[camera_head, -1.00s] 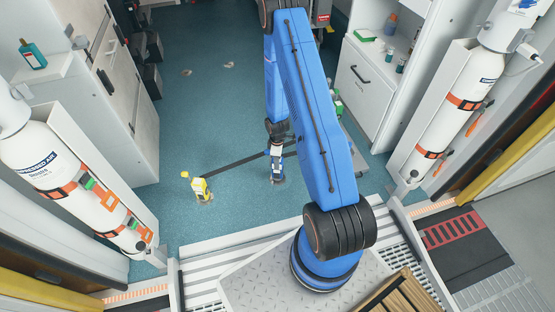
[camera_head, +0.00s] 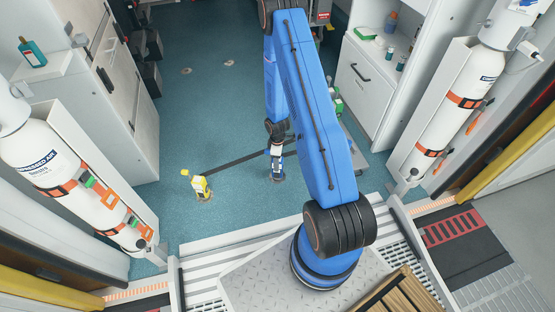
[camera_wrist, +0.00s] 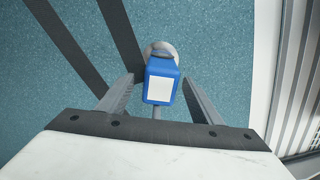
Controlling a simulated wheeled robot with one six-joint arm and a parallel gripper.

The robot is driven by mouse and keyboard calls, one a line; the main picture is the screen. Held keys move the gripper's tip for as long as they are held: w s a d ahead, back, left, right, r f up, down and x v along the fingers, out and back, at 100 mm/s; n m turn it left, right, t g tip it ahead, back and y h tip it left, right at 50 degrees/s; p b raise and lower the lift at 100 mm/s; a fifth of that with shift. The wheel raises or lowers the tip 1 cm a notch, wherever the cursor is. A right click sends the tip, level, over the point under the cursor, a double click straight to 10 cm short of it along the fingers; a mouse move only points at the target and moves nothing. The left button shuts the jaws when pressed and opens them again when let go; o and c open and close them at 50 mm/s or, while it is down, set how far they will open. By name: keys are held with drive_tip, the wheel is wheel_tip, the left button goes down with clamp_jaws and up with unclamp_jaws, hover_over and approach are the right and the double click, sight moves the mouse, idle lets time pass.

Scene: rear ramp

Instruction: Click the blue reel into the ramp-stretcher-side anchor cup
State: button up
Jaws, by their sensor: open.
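The blue reel (camera_wrist: 161,82), with a white label, stands between the two fingers of my gripper (camera_wrist: 157,84) in the wrist view. The fingers are apart, one on each side of it; a small gap seems to show at each side. A round grey anchor cup (camera_wrist: 160,47) shows at the reel's far end on the floor. I cannot tell whether the reel is fully seated in it. In the head view my gripper (camera_head: 277,158) points down at the floor and largely hides the reel (camera_head: 277,174).
Two floor cups (camera_head: 186,71) (camera_head: 229,64) are farther back. Cabinets and strapped white cylinders (camera_head: 55,165) line both sides.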

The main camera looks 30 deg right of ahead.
wheel_tip(320, 180, up, 18)
drive_tip(key=shift+f, duration=0.2)
idle(0.7)
idle(0.4)
drive_tip(key=s+a+r+m+t, duration=0.1)
drive_tip(key=s+a+r+m, duration=0.15)
drive_tip(key=r, duration=0.75)
drive_tip(key=s+a+r+m+t, duration=0.1)
drive_tip(key=s+a+r, duration=0.25)
drive_tip(key=r, duration=0.65)
drive_tip(key=s+a+r+m, duration=0.2)
drive_tip(key=s+a+r, duration=0.15)
drive_tip(key=r, duration=0.65)
drive_tip(key=s+a+r+m+t, duration=0.1)
drive_tip(key=s+a+r+m, duration=0.1)
drive_tip(key=s+r, duration=0.4)
drive_tip(key=s+a+r+m+t, duration=0.1)
drive_tip(key=s+a+r, duration=0.3)
drive_tip(key=s, duration=1)
drive_tip(key=shift+s+a+r+m+t, duration=0.35)
drive_tip(key=shift+r+m, duration=0.4)
drive_tip(key=shift+r, duration=0.65)
